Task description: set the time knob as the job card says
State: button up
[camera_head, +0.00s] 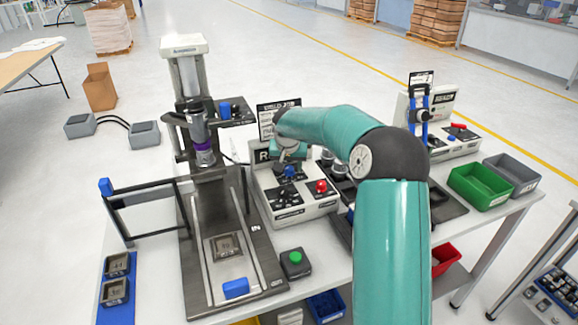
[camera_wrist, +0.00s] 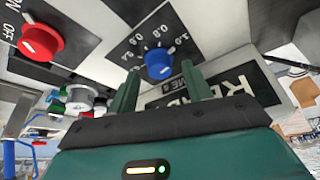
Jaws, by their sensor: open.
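The blue time knob (camera_wrist: 160,65) sits on a black dial plate with white numbers in the wrist view. It also shows on the front of the white control box in the head view (camera_head: 290,172). Which number it points to is too small to tell. My gripper (camera_wrist: 161,88) is open, with its two green fingers just short of the knob, one to each side of it in the picture. I cannot tell whether they touch it. The job card (camera_head: 270,112) stands behind the box, partly hidden by my arm. Its heading shows, but its lines are unreadable.
A red knob (camera_wrist: 40,42) on an ON/OFF plate is beside the time knob. The welding press (camera_head: 205,150) stands left of the box, with a green button (camera_head: 295,262) in front. A green bin (camera_head: 480,187) is at the right. My arm hides part of the table.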

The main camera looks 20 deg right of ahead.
jog(key=shift+w+f, duration=0.15)
jog(key=shift+f, duration=0.25)
jog(key=c, duration=1)
jog(key=shift+o, duration=0.2)
